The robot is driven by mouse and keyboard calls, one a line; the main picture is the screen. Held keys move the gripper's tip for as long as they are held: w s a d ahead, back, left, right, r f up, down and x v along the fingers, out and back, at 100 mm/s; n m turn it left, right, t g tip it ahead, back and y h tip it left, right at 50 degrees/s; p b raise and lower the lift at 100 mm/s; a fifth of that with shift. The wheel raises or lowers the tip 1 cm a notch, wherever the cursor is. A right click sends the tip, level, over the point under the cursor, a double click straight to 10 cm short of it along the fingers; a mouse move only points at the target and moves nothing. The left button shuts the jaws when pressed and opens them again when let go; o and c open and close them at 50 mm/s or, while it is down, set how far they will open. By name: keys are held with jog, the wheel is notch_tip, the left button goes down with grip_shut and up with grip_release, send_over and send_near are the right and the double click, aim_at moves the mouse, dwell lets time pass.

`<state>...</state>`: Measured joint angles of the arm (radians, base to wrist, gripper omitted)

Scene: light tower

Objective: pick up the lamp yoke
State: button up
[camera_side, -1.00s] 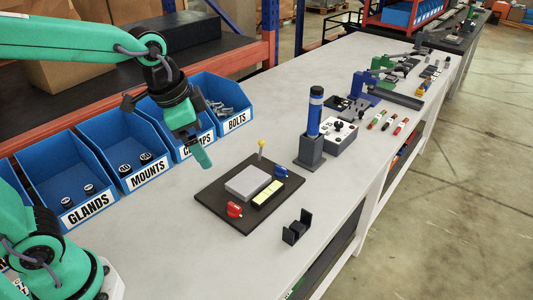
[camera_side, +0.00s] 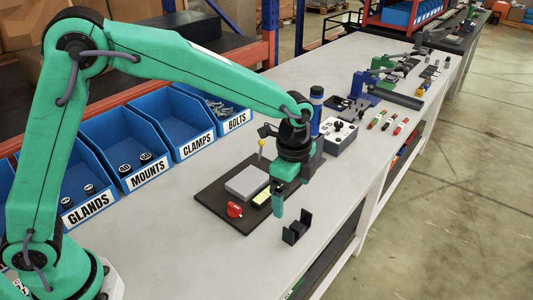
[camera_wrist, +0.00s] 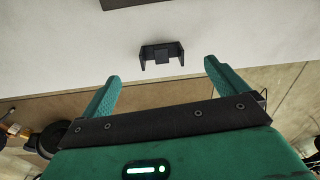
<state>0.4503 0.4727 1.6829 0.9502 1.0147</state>
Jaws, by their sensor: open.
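The lamp yoke is a small black U-shaped bracket (camera_side: 297,231) standing on the grey bench top, close to the bench's front edge. It also shows in the wrist view (camera_wrist: 162,54), just beyond the fingertips and centred between them. My gripper (camera_side: 278,212) points down in the side view, a little left of the yoke and higher than it. In the wrist view its two green fingers (camera_wrist: 161,70) are spread apart with nothing between them. The gripper is open and not touching the yoke.
A dark board (camera_side: 214,198) with a grey block (camera_side: 247,182), a red part (camera_side: 234,210) and a yellow-topped pin lies left of the yoke. A blue-topped tower (camera_side: 316,97) stands behind my gripper. Blue bins (camera_side: 128,170) line the back. Bare bench surrounds the yoke.

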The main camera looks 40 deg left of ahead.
aim_at(298, 226)
jog(key=shift+w+d+f+m, duration=0.15)
jog(key=shift+d+f+m, duration=0.2)
jog(key=shift+d+f, duration=0.35)
jog(key=shift+w+d+f+m, duration=0.1)
jog(key=shift+d+f+m, duration=0.3)
jog(key=shift+f, duration=0.35)
jog(key=shift+f, duration=0.1)
jog(key=shift+f, duration=1.2)
jog(key=shift+f, duration=0.1)
jog(key=shift+a+f, duration=0.1)
jog(key=shift+f, duration=2.4)
jog(key=shift+c, duration=0.5)
jog(key=c, duration=1.1)
jog(key=shift+r, duration=0.15)
